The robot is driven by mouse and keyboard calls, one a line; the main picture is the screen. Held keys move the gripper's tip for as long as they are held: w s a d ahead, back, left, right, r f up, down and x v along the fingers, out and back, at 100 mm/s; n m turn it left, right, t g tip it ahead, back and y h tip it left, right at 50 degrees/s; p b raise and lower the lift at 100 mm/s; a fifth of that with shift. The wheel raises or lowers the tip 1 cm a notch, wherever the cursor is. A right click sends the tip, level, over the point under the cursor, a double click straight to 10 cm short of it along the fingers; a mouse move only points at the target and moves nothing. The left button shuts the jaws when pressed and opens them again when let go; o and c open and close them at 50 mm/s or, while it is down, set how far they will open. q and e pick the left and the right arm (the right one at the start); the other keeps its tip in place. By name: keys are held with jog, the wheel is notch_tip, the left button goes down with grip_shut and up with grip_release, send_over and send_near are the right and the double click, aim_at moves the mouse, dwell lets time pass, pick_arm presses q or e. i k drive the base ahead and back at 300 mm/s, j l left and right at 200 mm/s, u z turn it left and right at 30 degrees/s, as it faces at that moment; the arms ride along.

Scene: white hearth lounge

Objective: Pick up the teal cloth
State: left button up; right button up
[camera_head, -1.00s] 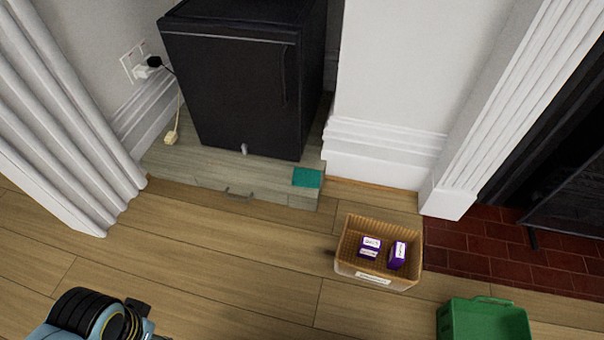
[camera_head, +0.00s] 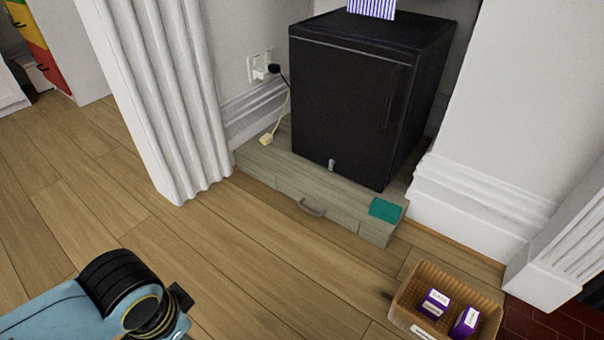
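The teal cloth (camera_head: 385,210) lies flat on the front right corner of a low grey wooden plinth (camera_head: 270,178), in front of a black mini fridge. Nothing touches it. My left arm comes in at the lower left, well short of the cloth. Only its links and a small dark part at its end show, so the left gripper's fingers cannot be made out. My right gripper is out of view.
The black fridge (camera_head: 345,105) stands on the plinth, which has a drawer handle (camera_head: 312,207). A wicker basket (camera_head: 408,312) with purple boxes (camera_head: 434,303) sits on the floor at lower right. A white fluted column (camera_head: 165,100) stands left. The wooden floor between is clear.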

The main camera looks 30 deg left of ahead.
aim_at(380, 209)
jog(key=i+j+z, duration=0.85)
jog(key=j+z, duration=0.2)
jog(key=j, duration=0.2)
